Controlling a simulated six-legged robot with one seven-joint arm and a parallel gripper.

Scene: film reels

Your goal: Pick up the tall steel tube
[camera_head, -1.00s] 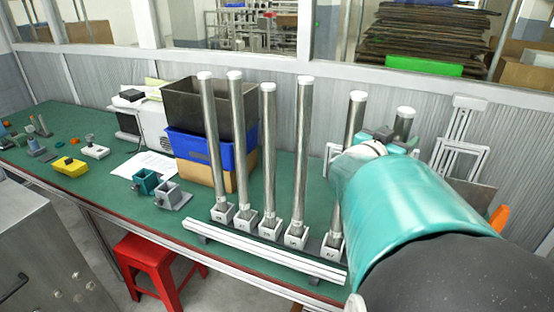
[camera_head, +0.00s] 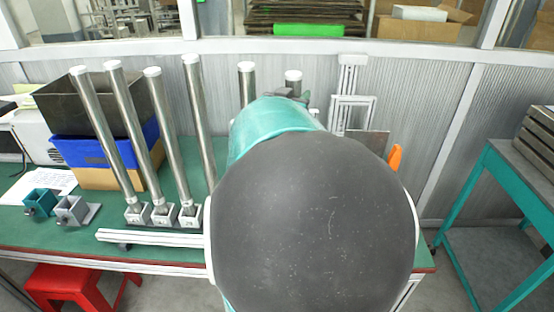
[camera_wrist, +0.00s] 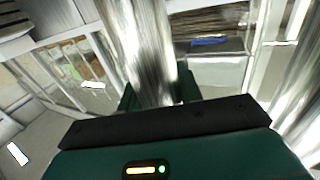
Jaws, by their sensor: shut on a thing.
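Several tall steel tubes with white caps stand in a row on the green table, with small white square bases visible under the left ones. The rightmost tube (camera_head: 293,77) shows only its upper end, beside my gripper (camera_head: 290,94); my arm hides the rest. In the wrist view a shiny steel tube (camera_wrist: 143,45) stands between the two dark green fingers of my gripper (camera_wrist: 157,92), which is shut on it. The neighbouring tube (camera_head: 247,82) stands just left of it, its lower part hidden by my arm. I cannot see whether the held tube's foot is raised.
A white rail (camera_head: 150,237) runs along the table front before the bases. A blue bin (camera_head: 80,150) and grey and teal brackets (camera_head: 72,209) are at left. A white frame (camera_head: 350,95) stands at right against the wall. A teal bench (camera_head: 490,215) is farther right; a red stool (camera_head: 65,285) is below.

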